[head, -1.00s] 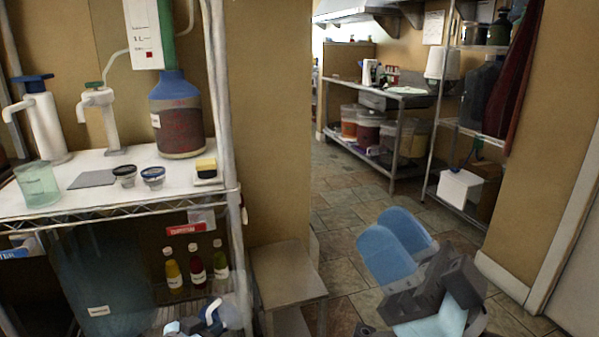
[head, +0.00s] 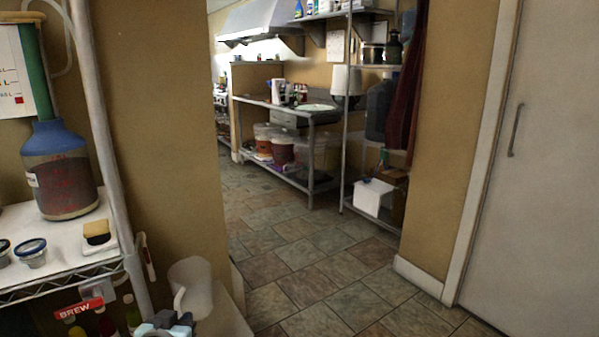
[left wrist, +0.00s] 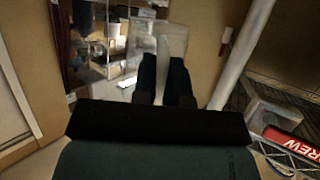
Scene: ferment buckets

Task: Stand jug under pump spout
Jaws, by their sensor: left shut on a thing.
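The jug (head: 198,283) is pale and translucent, with its handle on the left side. It is upright or nearly so, beside the rack's front post at the bottom of the head view. My left gripper (head: 168,326) is shut on the jug's handle, low in the picture. In the left wrist view the jug (left wrist: 190,38) shows beyond the dark fingers (left wrist: 164,82), which close around its pale handle strip. My right gripper is not in view.
The rack's white top (head: 62,238) holds a blue-topped bottle (head: 60,175), small jars (head: 31,253) and a sponge (head: 96,231). The rack post (head: 100,130) stands close to the jug. The tiled floor (head: 320,285) is open to the right.

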